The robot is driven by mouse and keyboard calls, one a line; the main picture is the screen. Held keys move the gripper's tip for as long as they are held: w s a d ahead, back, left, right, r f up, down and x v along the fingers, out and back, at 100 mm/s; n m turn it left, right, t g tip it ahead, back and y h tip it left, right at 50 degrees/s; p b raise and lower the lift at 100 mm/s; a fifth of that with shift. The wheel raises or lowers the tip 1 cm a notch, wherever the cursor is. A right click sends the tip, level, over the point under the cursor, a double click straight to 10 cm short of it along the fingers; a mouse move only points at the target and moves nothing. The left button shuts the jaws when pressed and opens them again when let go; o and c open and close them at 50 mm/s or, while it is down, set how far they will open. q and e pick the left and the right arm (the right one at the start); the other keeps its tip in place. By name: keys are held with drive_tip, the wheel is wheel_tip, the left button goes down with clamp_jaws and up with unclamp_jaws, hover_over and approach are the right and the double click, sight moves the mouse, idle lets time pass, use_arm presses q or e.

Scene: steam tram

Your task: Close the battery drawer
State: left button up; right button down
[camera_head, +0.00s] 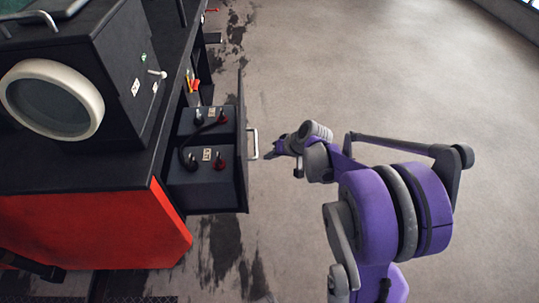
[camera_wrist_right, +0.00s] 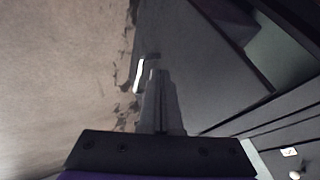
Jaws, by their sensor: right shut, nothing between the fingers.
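The battery drawer (camera_head: 242,170) stands open, pulled out to the right from the side of the red and black tram body. Two dark batteries (camera_head: 200,180) with black and red terminals and cables sit in it. A pale bar handle (camera_head: 253,144) is on its outer face; it also shows in the right wrist view (camera_wrist_right: 139,75). My right gripper (camera_head: 272,150) is just right of the handle, with a small gap seeming to remain in the head view. Its fingers (camera_wrist_right: 160,80) are shut and empty, pointing at the drawer's dark front.
The tram body (camera_head: 100,230) with a round white-rimmed lamp (camera_head: 52,100) fills the left. Tools with red and yellow handles (camera_head: 193,88) stand beyond the batteries. Stained concrete floor (camera_head: 400,70) is open to the right.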

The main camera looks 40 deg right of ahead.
drive_tip(key=w+a+f+b, duration=0.1)
drive_tip(key=w+a+f, duration=0.3)
drive_tip(key=w, duration=0.1)
drive_tip(key=shift+a, duration=0.25)
drive_tip(key=shift+w, duration=0.1)
drive_tip(key=w+a, duration=0.4)
drive_tip(key=a, duration=0.3)
drive_tip(key=w+a, duration=0.4)
drive_tip(key=a, duration=0.3)
drive_tip(key=w+a, duration=0.5)
drive_tip(key=a, duration=0.2)
drive_tip(key=shift+a+b, duration=0.35)
drive_tip(key=shift+w+a, duration=0.5)
drive_tip(key=shift+a, duration=0.2)
